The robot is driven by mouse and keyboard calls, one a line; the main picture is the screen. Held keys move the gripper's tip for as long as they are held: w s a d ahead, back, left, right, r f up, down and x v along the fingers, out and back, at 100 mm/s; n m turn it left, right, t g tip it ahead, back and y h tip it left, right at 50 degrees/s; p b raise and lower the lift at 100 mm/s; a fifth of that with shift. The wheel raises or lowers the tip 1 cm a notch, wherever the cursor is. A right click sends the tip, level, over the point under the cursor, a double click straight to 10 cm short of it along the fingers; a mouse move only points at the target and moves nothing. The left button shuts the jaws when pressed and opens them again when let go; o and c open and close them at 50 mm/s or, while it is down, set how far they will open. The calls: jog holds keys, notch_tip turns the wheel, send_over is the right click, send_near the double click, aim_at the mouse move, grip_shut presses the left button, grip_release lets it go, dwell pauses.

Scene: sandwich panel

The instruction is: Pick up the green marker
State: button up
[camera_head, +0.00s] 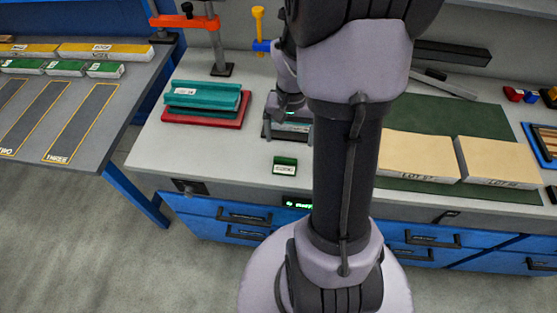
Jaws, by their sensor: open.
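A small green marker (285,166) with a white label on its front stands on the grey workbench, near its front edge and left of my arm. My gripper (287,131) is open, above the bench and just behind the marker in the picture. It appears empty and apart from the marker. My arm hides part of the gripper's right side, and the label text is too small to read. Several similar green-and-white blocks (65,68) stand in a row on the left table.
A teal part on a red tray (205,121) lies left of my gripper, with an orange clamp (184,21) behind. Beige panels (418,157) lie on a green mat (452,121) at right. The left table (120,95) has marked dark strips. Bench around the marker is clear.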

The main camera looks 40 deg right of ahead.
aim_at(286, 156)
jog(key=f+b, duration=0.1)
jog(key=f, duration=0.2)
jog(key=f+b, duration=0.1)
jog(key=f, duration=0.2)
jog(key=f+b, duration=0.2)
jog(key=f, duration=0.1)
jog(key=shift+w+a+f, duration=0.25)
jog(key=shift+a+f, duration=0.05)
jog(key=shift+a, duration=0.05)
jog(key=shift+r, duration=0.15)
jog(key=c, duration=1.5)
